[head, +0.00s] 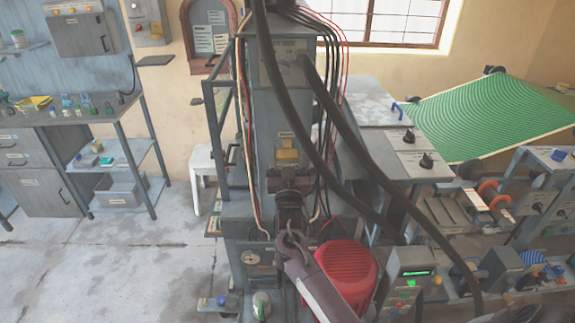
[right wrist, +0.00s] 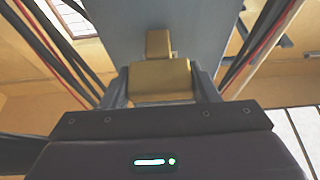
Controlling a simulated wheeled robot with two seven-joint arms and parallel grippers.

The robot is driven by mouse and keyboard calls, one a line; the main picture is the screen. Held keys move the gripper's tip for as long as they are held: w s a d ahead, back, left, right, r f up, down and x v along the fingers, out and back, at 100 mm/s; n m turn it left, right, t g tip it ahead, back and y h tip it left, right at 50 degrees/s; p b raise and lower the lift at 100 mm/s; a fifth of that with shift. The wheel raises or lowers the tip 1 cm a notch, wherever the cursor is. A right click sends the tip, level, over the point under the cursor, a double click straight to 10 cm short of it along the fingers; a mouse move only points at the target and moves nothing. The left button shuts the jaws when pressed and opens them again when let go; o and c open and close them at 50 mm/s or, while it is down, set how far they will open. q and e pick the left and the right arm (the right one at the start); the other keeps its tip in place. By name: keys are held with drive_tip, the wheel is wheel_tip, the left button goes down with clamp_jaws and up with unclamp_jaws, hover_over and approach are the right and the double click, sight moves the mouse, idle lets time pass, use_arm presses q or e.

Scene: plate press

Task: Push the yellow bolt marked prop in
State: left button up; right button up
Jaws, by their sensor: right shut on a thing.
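The yellow bolt (head: 287,155) is on the front of the tall grey press column (head: 284,98), below a small label. My right gripper (head: 287,168) reaches up to it from below and in front. In the right wrist view the bolt's yellow block (right wrist: 160,80) sits between the two fingers of my right gripper (right wrist: 160,88), which are shut on it. A narrower yellow part shows beyond the block, against the grey column face. I cannot tell how far in the bolt is. My left gripper is not in view.
Thick dark hoses (head: 350,140) hang in front of the column and to its right. A red ribbed motor housing (head: 347,272) stands below right, near my right arm. A workbench (head: 75,116) is at the left, with open floor between it and the press.

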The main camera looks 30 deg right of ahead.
drive_tip(key=shift+w+d, duration=0.15)
drive_tip(key=shift+w, duration=0.15)
drive_tip(key=o, duration=1.4)
drive_tip(key=shift+s+f, duration=0.1)
drive_tip(key=b+v, duration=0.2)
drive_tip(key=v, duration=0.5)
drive_tip(key=shift+s+f, duration=0.1)
drive_tip(key=shift+s, duration=0.2)
drive_tip(key=shift+c, duration=0.6)
